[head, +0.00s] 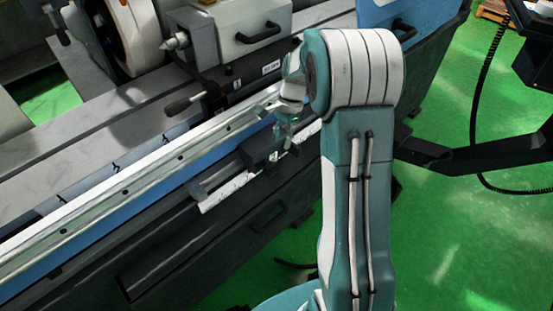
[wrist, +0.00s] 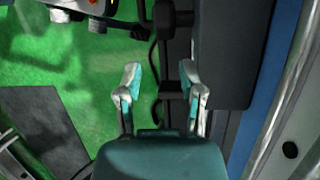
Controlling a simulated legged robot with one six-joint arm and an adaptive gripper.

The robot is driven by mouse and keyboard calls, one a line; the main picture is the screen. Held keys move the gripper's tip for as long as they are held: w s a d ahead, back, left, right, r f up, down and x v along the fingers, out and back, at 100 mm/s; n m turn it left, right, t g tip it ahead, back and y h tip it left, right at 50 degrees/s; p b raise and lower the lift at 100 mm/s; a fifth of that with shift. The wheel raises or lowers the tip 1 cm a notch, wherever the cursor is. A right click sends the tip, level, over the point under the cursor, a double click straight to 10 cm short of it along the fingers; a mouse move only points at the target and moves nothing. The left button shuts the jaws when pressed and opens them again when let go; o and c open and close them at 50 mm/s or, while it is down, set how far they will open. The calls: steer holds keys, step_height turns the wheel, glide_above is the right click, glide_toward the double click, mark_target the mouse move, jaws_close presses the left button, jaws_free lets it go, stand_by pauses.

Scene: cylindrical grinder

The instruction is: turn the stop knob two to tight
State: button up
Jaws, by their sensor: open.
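My gripper (head: 285,132) is over the front side of the grinder, beside the long pale rail. In the wrist view my gripper (wrist: 162,80) has its two teal and grey fingers spread apart, with nothing held between them. A dark stop block (head: 262,150) sits on the front ledge, just below and left of my gripper in the head view. A dark block (wrist: 173,90) shows beyond the fingers in the wrist view. I cannot make out which small part is stop knob two; my gripper and arm may hide it.
The grinder's long rail (head: 120,195) runs along the machine front. A black-handled lever (head: 185,104) sticks out above it. A black support arm (head: 460,158) reaches in at right. A control panel (wrist: 75,10) shows in the wrist view. Green floor (head: 455,240) is open at right.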

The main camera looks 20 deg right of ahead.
mark_target(272, 163)
steer(key=a+h, duration=0.1)
steer(key=s+a+r+t+h, duration=0.1)
steer(key=a+t+h, duration=0.1)
steer(key=a, duration=0.1)
steer(key=shift+s+r, duration=0.15)
steer(key=shift+s, duration=0.15)
step_height(272, 163, down, 11)
steer(key=shift+d+r, duration=0.1)
steer(key=shift+c, duration=0.3)
jaws_close()
